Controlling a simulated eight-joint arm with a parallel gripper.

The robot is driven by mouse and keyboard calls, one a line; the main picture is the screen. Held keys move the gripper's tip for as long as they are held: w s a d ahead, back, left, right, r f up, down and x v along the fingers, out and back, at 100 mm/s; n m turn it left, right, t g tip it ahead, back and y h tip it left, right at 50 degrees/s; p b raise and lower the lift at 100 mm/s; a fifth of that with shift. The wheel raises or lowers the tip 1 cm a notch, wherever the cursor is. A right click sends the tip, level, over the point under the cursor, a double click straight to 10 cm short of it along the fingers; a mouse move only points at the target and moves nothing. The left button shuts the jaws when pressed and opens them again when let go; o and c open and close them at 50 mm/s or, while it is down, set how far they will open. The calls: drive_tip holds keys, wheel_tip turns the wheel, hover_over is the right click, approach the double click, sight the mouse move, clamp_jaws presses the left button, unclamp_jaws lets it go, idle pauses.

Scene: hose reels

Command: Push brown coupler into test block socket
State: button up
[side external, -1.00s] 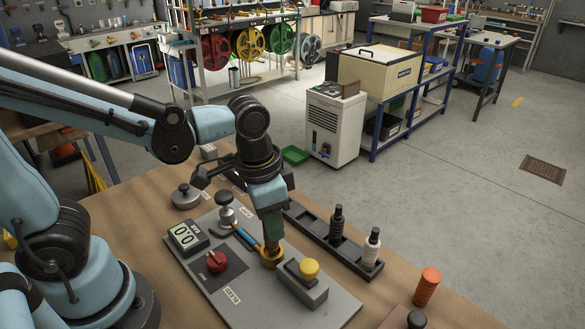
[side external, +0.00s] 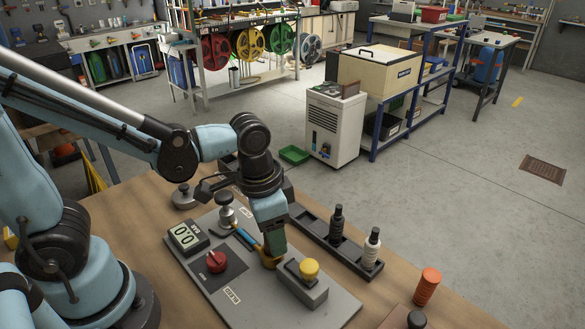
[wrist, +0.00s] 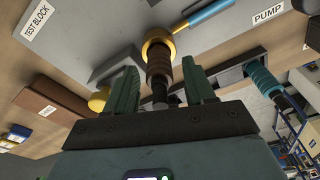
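The brown coupler (wrist: 159,72) stands in or against the brass ring of the test block socket (wrist: 158,42) in the wrist view. How deep it sits cannot be told. My gripper (wrist: 160,85) has its two green fingers on either side of the coupler, with a visible gap on both sides. In the side view my gripper (side external: 275,245) points down at the brass socket (side external: 271,262) on the grey plate (side external: 245,310). There the fingers hide the coupler.
A yellow-knobbed box (side external: 308,270) stands close right of the socket. A blue-handled lever (side external: 245,238), red knob (side external: 216,262) and gauge (side external: 186,236) are to the left.

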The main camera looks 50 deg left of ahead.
wheel_tip(320, 180, up, 12)
drive_tip(key=s, duration=0.1)
drive_tip(key=w+a+f+n+t, duration=0.1)
drive_tip(key=a+f+n+t, duration=0.3)
drive_tip(key=a+t, duration=0.2)
drive_tip(key=a, duration=0.2)
drive_tip(key=shift+w+a+f+y, duration=0.3)
drive_tip(key=shift+w+f, duration=0.1)
idle(1.1)
